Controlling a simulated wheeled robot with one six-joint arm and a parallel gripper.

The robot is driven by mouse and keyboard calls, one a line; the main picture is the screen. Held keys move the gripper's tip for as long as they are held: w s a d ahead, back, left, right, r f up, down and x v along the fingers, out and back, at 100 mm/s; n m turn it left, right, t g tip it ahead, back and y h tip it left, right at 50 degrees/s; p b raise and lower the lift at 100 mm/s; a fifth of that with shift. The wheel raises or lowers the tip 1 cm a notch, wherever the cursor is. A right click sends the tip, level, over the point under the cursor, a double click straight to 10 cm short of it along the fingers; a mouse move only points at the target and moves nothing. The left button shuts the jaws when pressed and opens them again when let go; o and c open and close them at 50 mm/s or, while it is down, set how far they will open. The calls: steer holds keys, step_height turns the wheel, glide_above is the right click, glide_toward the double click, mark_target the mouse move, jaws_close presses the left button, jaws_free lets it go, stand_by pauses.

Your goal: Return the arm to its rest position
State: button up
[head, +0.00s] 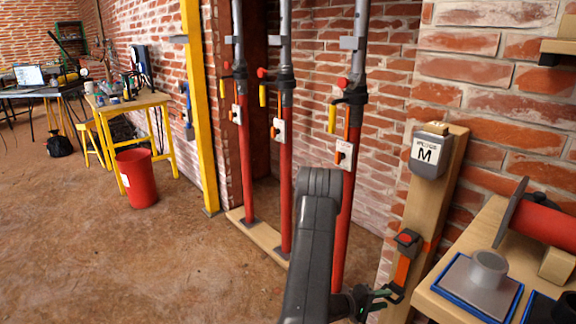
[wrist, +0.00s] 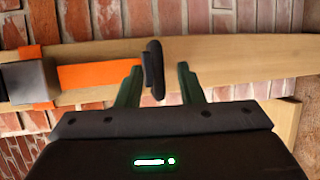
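My gripper (head: 388,294) is at the lower right of the head view, in front of the wooden post (head: 437,190). In the wrist view my gripper (wrist: 160,80) has its two green fingers apart. A dark upright tab (wrist: 154,70) stands between them, close to the left finger, with a gap to the right finger. I cannot tell whether the left finger touches it. My arm (head: 312,235) reaches across the lower middle of the head view.
An orange strip (wrist: 98,75) and a grey box (wrist: 25,82) sit on the post beside the fingers. A grey box marked M (head: 430,152) is higher up. Red props (head: 287,190) stand left of the post. A workbench (head: 450,290) is at right. Open floor (head: 130,260) lies at left.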

steer(key=shift+x, duration=1.2)
steer(key=shift+d+r, duration=0.15)
steer(key=shift+r, duration=0.25)
steer(key=shift+r, duration=0.1)
